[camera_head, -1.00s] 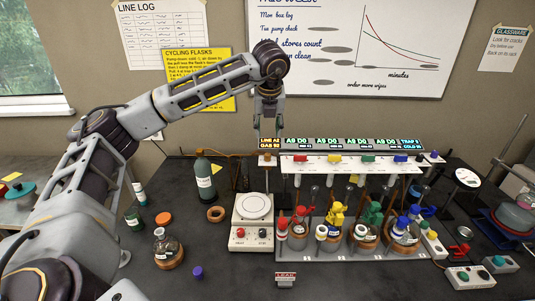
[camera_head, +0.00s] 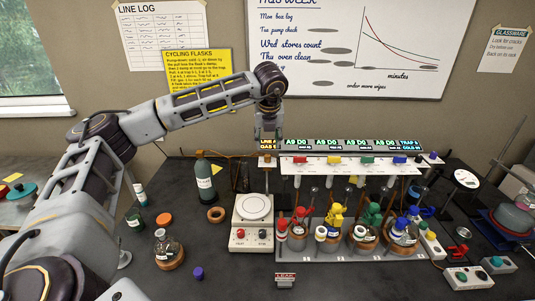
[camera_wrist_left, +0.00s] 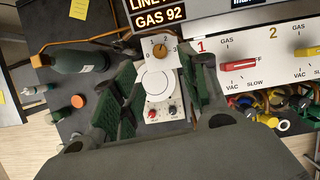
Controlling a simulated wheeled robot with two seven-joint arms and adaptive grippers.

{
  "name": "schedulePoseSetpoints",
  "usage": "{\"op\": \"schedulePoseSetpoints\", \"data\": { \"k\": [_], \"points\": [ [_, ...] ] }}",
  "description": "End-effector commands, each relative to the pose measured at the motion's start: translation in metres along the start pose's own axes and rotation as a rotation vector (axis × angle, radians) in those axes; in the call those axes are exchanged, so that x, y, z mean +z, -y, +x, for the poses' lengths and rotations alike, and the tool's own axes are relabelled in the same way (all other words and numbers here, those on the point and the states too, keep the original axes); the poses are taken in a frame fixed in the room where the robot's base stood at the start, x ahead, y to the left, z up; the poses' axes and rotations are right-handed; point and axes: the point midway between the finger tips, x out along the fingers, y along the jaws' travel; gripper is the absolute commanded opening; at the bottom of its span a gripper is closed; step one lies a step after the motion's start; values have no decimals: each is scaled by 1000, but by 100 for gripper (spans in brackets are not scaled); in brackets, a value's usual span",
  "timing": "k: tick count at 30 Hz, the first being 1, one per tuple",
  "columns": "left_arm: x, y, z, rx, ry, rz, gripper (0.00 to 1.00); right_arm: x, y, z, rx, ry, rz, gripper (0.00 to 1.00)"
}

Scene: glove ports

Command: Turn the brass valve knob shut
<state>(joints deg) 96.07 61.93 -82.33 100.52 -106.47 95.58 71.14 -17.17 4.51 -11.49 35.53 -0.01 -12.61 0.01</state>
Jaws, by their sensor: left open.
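The brass valve knob (camera_wrist_left: 159,52) is a small round amber knob on a white plate with numbers around it, below the "GAS 92" display in the left wrist view. In the head view its white plate (camera_head: 267,162) shows at the left end of the manifold, just under my gripper. My left gripper (camera_head: 267,145) points down above the knob. In the left wrist view its green-padded fingers (camera_wrist_left: 164,62) are spread wide, one on each side of the knob, with nothing between them. Contact with the knob is not visible. My right gripper is not in view.
The manifold panel (camera_wrist_left: 268,66) with coloured valve handles extends right of the knob. A white hotplate (camera_head: 253,220) stands in front. A green bottle (camera_head: 204,181) stands to the left. Several flasks with coloured clips stand in front of the manifold, and the wall is behind.

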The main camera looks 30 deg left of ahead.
Motion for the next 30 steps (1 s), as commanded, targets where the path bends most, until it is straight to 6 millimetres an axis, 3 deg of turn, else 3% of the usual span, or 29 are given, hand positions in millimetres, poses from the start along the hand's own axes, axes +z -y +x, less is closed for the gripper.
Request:
{"op": "schedulePoseSetpoints", "data": {
  "k": [18, 30],
  "points": [
    [1, 0, 77, 1, -1, -1, 44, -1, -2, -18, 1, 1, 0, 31],
    [0, -1, 92, 0, 0, -1, 44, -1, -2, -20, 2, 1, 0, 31]
  ]
}}
